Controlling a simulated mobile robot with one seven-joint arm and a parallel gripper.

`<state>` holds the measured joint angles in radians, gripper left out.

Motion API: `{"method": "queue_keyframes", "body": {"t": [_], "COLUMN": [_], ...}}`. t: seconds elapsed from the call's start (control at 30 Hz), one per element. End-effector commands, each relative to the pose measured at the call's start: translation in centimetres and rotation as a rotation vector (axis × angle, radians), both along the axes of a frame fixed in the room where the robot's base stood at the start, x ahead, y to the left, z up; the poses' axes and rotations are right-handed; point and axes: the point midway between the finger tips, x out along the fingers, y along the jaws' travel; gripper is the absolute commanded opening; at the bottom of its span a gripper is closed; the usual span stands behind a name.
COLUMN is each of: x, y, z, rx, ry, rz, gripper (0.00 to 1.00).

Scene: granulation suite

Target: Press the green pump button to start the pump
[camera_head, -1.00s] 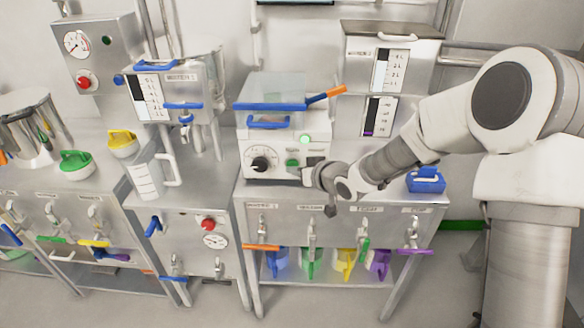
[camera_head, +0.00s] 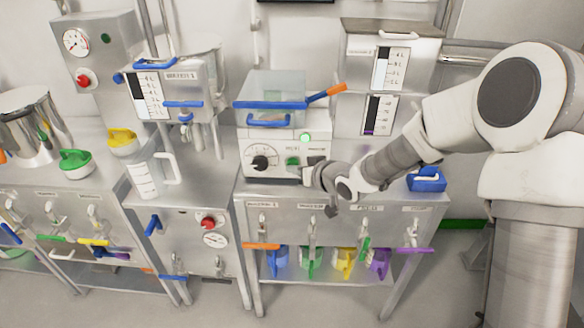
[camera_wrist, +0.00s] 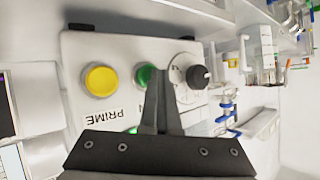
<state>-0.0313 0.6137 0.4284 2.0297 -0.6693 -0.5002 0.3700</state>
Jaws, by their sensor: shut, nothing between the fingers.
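The pump is a white box (camera_head: 245,148) with a front panel, on a metal bench. The green button (camera_head: 292,162) sits right of a black knob on this panel. The wrist view shows the panel upside down. There the green button (camera_wrist: 142,76) is partly hidden behind my fingers, between a yellow button (camera_wrist: 101,80) marked PRIME and the black knob (camera_wrist: 198,76). My gripper (camera_wrist: 159,74) is shut and empty, its tips at the panel, overlapping the green button's edge. I cannot tell whether they touch it. My gripper (camera_head: 305,174) also shows in the head view.
A bright green lamp (camera_head: 305,137) is above the button. A clear hopper with a blue rim (camera_head: 270,105) and an orange handle (camera_head: 327,95) stands above the panel. A blue object (camera_head: 427,180) lies on the bench at right. A measuring jug (camera_head: 146,178) stands at left.

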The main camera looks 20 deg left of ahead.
Motion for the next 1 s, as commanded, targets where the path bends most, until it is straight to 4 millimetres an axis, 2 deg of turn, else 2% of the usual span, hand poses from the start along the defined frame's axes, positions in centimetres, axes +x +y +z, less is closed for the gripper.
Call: {"method": "queue_keyframes", "body": {"t": [0.3,0.5,1.0], "x": [-3.3,-4.9,-5.0], "y": [-0.8,-1.1,-1.4], "z": [-0.2,-0.2,-0.1], "rx": [-0.003,-0.004,-0.011], "ry": [0.001,0.004,0.003], "rz": [0.002,0.003,0.000], "gripper": [0.00,0.00,0.00]}}
